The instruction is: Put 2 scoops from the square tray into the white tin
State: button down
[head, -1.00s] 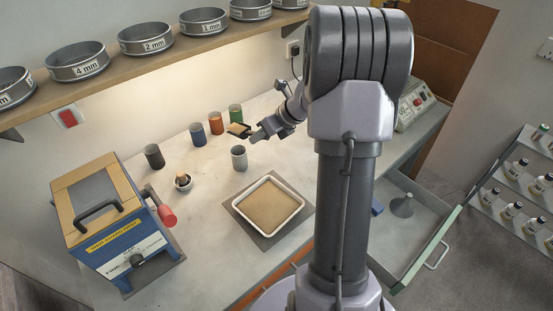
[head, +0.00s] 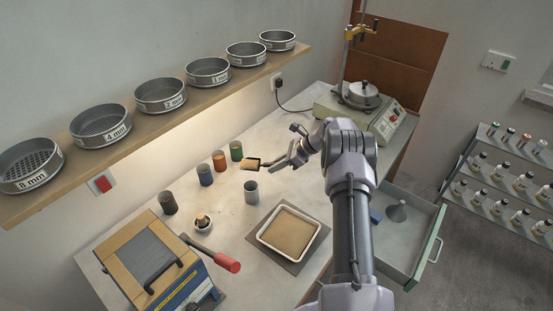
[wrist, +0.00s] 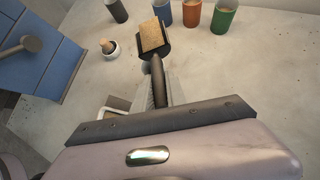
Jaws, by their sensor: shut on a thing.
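My gripper (head: 278,163) is shut on a dark scoop (head: 252,163). The scoop is heaped with tan granular material and held in the air, roughly level. In the wrist view the loaded scoop (wrist: 153,38) points away from my gripper (wrist: 158,92). The white tin (head: 251,192), pale grey-white and upright, stands on the bench just below the scoop in the head view; its contents cannot be made out. The square tray (head: 262,237), white-rimmed and filled with tan material, lies on a dark mat nearer the bench front.
Green (head: 236,151), orange (head: 219,161), blue (head: 205,174) and dark grey (head: 168,203) tins stand behind and left. A mortar with pestle (head: 202,224) and a blue machine with a red-ended handle (head: 227,262) are at left. Sieves line the shelf (head: 180,115) above. An open drawer (head: 425,245) is at right.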

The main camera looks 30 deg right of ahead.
jog(key=shift+f+t+h+p, duration=0.3)
jog(key=shift+f+p, duration=0.1)
jog(key=shift+p, duration=0.05)
jog(key=shift+s+n+t+p, duration=0.15)
jog(key=shift+n+t+p, duration=0.2)
jog(key=shift+p, duration=0.25)
jog(key=shift+a+f+n+t+h, duration=0.15)
jog(key=shift+f+n+t+h, duration=0.25)
jog(key=shift+h, duration=0.2)
jog(key=shift+s+f+n+t+h+b, duration=0.1)
jog(key=shift+n+t+h+b, duration=0.35)
jog(key=shift+b, duration=0.8)
jog(key=shift+b, duration=0.35)
jog(key=t+b, duration=0.1)
jog(key=b, duration=0.3)
jog(key=n+t+h+b, duration=0.1)
jog(key=b, duration=0.4)
jog(key=n+t+b, duration=0.1)
jog(key=b, duration=0.4)
jog(key=shift+s+a+f+t, duration=0.25)
jog(key=shift+s+f+t, duration=0.1)
jog(key=shift+t, duration=0.05)
jog(key=t+b, duration=0.1)
jog(key=b, duration=0.4)
jog(key=n+h+b, duration=0.1)
jog(key=b, duration=0.4)
jog(key=shift+s+a+f+t, duration=0.1)
jog(key=shift+s+f+t, duration=0.05)
jog(key=shift+f+t, duration=0.2)
